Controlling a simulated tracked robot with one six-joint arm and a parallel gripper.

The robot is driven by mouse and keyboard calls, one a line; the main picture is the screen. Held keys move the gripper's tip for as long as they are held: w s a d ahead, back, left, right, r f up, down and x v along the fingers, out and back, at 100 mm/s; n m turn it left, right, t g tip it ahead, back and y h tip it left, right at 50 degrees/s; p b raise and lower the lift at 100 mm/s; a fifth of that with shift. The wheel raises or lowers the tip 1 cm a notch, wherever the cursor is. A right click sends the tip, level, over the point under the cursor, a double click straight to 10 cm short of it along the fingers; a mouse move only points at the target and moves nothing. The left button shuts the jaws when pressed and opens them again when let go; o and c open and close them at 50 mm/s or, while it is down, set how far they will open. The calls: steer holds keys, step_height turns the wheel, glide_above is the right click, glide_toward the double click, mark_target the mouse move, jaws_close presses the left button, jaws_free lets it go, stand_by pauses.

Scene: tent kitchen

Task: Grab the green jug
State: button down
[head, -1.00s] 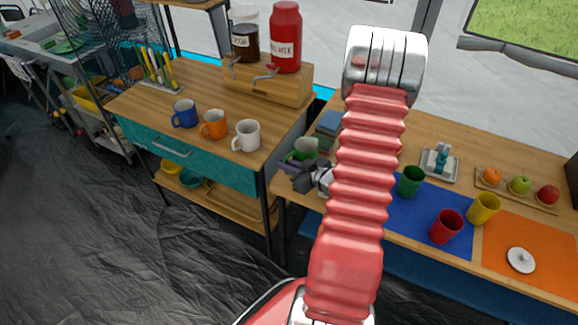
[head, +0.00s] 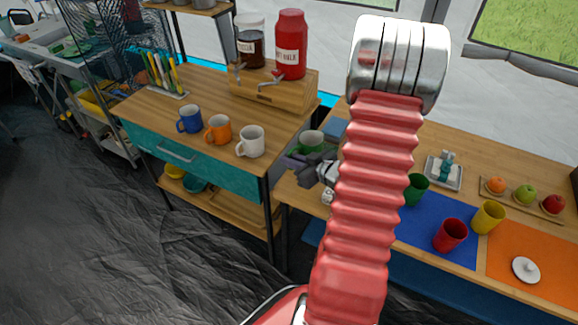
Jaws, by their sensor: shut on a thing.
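The green jug (head: 311,142), with a pale inside, shows at the left end of the right-hand wooden table, close to the drawer cabinet. My gripper (head: 304,165), dark grey, is at the jug's near side and is shut on it. The jug is raised a little, and its lower part is hidden behind the gripper. My red ribbed arm hides the area just right of the jug.
White (head: 250,141), orange (head: 218,129) and blue (head: 189,119) mugs stand on the cabinet to the left. A green cup (head: 415,188), red cup (head: 450,236) and yellow cup (head: 488,217) stand on the right-hand table. A blue-grey stack (head: 333,130) lies behind the jug.

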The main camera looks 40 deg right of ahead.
mark_target(290, 152)
steer(key=shift+r, duration=2.2)
steer(key=shift+w, duration=0.1)
